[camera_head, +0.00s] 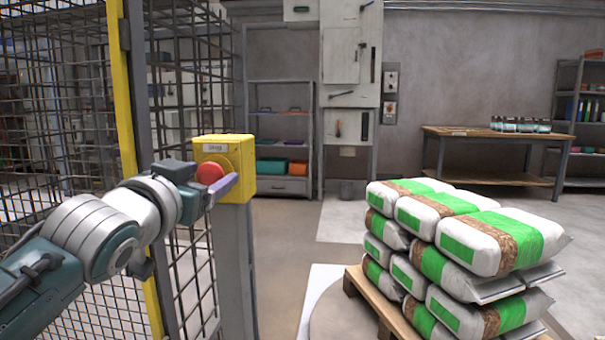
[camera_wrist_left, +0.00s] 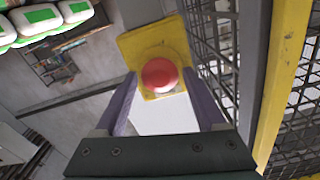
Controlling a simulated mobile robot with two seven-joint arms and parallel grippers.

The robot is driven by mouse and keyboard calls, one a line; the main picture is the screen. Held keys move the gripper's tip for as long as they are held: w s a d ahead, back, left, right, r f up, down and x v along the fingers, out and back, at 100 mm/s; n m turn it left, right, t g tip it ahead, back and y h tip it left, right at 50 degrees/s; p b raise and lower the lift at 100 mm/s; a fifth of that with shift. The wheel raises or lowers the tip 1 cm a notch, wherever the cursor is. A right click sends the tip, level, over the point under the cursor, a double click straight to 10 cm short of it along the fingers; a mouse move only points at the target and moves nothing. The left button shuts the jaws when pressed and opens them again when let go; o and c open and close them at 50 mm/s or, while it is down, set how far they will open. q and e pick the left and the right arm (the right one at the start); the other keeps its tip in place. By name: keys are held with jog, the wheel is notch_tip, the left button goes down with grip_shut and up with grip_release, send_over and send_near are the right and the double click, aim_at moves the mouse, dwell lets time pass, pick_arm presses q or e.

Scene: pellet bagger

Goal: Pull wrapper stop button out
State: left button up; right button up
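The wrapper stop button is a red mushroom head (camera_head: 209,173) on a yellow box (camera_head: 240,150) with a small label, fixed on top of a grey post. In the left wrist view the red button (camera_wrist_left: 159,75) shows in front of the yellow box (camera_wrist_left: 135,45). My left gripper (camera_head: 218,187) is at the box. Its two purple fingers are apart, one on each side of the button in the left wrist view (camera_wrist_left: 160,85). I cannot tell whether the fingers touch the button. My right gripper is in neither view.
A wire mesh fence (camera_head: 60,120) with a yellow post (camera_head: 124,110) stands beside my left arm. Stacked white and green bags (camera_head: 480,240) lie on a wooden pallet (camera_head: 385,305) at the right. Shelves and a workbench (camera_head: 500,137) stand at the back. Floor between is open.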

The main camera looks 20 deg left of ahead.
pick_arm(q)
grip_shut()
dwell(0.3)
dwell(0.4)
